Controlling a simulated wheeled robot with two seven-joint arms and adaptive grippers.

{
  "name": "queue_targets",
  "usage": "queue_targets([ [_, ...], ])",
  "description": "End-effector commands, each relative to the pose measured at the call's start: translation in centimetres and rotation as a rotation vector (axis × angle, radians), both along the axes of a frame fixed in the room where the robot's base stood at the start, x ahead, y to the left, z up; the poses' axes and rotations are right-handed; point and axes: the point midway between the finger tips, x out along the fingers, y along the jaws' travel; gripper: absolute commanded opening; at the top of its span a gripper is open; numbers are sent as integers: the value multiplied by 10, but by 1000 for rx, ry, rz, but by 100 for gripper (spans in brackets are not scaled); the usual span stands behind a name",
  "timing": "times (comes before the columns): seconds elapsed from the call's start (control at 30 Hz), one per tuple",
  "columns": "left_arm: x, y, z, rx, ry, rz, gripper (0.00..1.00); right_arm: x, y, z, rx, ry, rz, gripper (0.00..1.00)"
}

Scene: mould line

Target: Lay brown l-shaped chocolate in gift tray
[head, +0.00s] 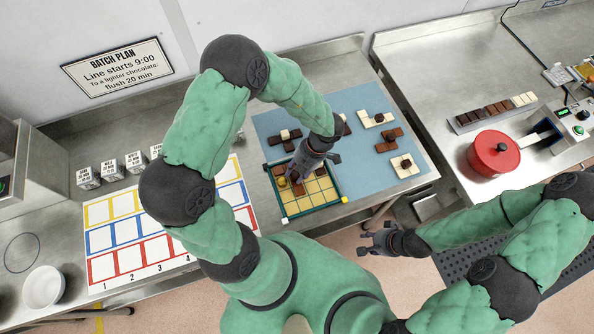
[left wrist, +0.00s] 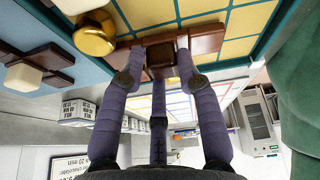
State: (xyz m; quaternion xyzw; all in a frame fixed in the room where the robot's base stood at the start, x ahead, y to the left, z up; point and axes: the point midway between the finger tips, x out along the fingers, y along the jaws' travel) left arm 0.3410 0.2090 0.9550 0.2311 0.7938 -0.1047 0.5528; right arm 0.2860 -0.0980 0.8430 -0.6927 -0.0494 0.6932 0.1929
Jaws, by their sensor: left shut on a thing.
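My left gripper (head: 294,172) reaches down over the gift tray (head: 287,215), a green-rimmed tray with a grid of pale yellow cells. In the left wrist view its fingers are shut on a brown chocolate (left wrist: 198,41) by a darker raised block. The chocolate is at the tray's cells; whether it rests fully on them I cannot tell. The gripper hides most of it in the head view. My right gripper (head: 364,242) is open and empty in front of the bench, right of the tray.
A blue mat (head: 350,100) holds several other chocolates, including a brown one (head: 389,139) and a pale one (head: 403,165). A white card with coloured squares (head: 128,240) lies left of the tray. A red pot (head: 495,155) stands on the right bench. A white bowl (head: 43,287) is front left.

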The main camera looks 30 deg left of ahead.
Motion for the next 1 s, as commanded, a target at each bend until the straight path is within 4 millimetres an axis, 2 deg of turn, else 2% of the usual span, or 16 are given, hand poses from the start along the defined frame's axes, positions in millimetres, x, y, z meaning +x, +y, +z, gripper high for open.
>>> queue_targets([
  [0.03, 0, 0, -1, 0, 1, 0, 0, 0, 0, 1, 0, 0, 0, 40],
  [0.07, 0, 0, -1, 0, 0, -1, 36, 0, 0, 1, 0, 0, 0, 40],
  [0.1, 0, 0, -1, 0, 0, 0, 44, 0, 0, 1, 0, 0, 0, 40],
  [0.53, 1, -1, 4, 0, 0, 0, 44, 0, 0, 1, 0, 0, 0, 40],
  [0.67, 7, -6, 22, 0, -2, -2, 44, 0, 0, 6, 0, 0, 0, 40],
  [1.0, 26, -22, 84, -1, -3, -1, 44, 0, 0, 21, 0, 0, 0, 40],
])
